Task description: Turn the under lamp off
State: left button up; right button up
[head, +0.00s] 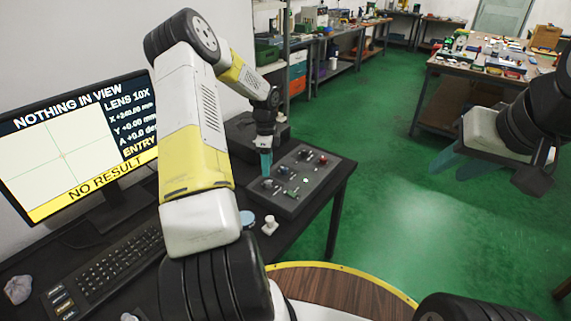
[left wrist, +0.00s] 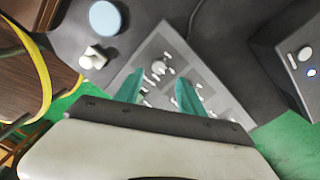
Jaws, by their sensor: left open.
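A dark grey control panel (head: 318,191) with several small knobs, switches and buttons stands on the black desk, also in the left wrist view (left wrist: 205,72). The labels are too small to read, so I cannot tell which control is the under lamp's. My left gripper (head: 265,161) points down over the panel's left part; in the left wrist view its teal fingers (left wrist: 160,80) are apart and empty. I cannot tell whether they touch a control. My right gripper (head: 448,171) hangs empty over the floor, fingers apart.
A monitor (head: 60,150) reading "NOTHING IN VIEW" and "NO RESULT" and a keyboard (head: 105,270) are left of my arm. A white knobbed piece (head: 269,225) and a blue disc (head: 246,217) lie near the panel. A dark box (left wrist: 290,60) stands beside it.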

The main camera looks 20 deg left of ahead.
aim_at(268, 182)
pick_arm(q)
jog(key=f, duration=0.6)
jog(key=shift+s+f, duration=0.2)
jog(key=shift+f, duration=0.2)
grip_shut()
